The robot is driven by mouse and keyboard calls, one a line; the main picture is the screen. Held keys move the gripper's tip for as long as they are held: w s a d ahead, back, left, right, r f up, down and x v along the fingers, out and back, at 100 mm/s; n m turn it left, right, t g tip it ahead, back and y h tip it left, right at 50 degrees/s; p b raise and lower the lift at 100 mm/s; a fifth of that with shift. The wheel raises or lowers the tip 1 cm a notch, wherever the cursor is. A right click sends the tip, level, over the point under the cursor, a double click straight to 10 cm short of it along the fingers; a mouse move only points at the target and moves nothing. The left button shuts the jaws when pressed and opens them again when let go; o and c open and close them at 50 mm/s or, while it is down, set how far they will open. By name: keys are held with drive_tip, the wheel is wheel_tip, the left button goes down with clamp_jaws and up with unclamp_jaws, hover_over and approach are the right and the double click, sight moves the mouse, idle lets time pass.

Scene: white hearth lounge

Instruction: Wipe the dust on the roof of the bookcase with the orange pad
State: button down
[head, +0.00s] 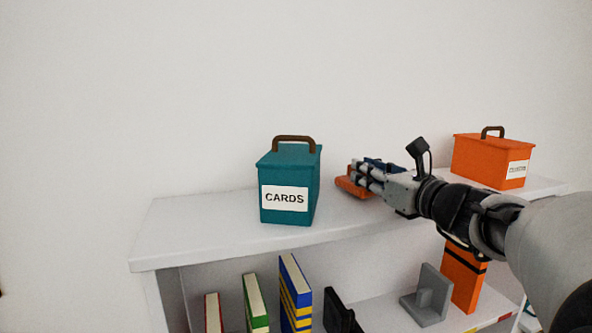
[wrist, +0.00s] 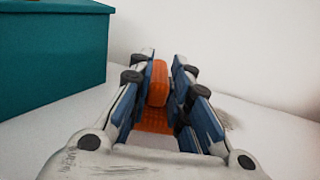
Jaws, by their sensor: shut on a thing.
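My gripper (head: 362,178) is over the roof of the bookcase (head: 200,225), to the right of the teal box. It is shut on the orange pad (head: 352,187), which shows beyond the fingertips in the head view. In the wrist view the pad's raised grip (wrist: 158,84) is between the blue-lined fingers and its base (wrist: 155,120) lies low at the roof. I cannot tell whether the base touches the roof. A grey smudge of dust (wrist: 226,120) shows on the roof just right of the fingers in the wrist view.
A teal box labelled CARDS (head: 289,182) stands close on the left. An orange lidded box (head: 492,158) stands on the roof at the right, behind my arm. A white wall rises behind. Books (head: 295,293) and a grey bookend (head: 428,295) stand on the shelf below.

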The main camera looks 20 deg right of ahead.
drive_tip(key=shift+f+b, duration=0.45)
drive_tip(key=shift+f, duration=0.15)
drive_tip(key=shift+d, duration=0.1)
